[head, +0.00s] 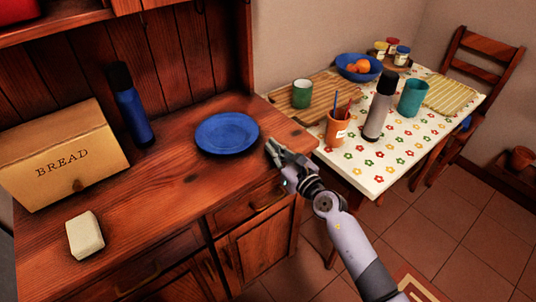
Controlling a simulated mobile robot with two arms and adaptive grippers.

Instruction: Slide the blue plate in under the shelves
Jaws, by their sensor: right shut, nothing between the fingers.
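The blue plate (227,133) lies flat on the wooden sideboard top (200,215), right of centre and nearer the back than the front edge. The shelves (75,18) rise over the back of the sideboard at the top left, with a dark plank back panel behind the plate. My right gripper (271,147) is shut and empty. Its fingertips are just right of the plate's right rim, over the counter, and seem apart from it. My left gripper is not in view.
A blue bottle (133,108) with a black cap stands left of the plate. A bread box (62,155) and a pale block (85,236) sit further left. A table (400,150) with cups and a flask is at the right. The counter before the plate is clear.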

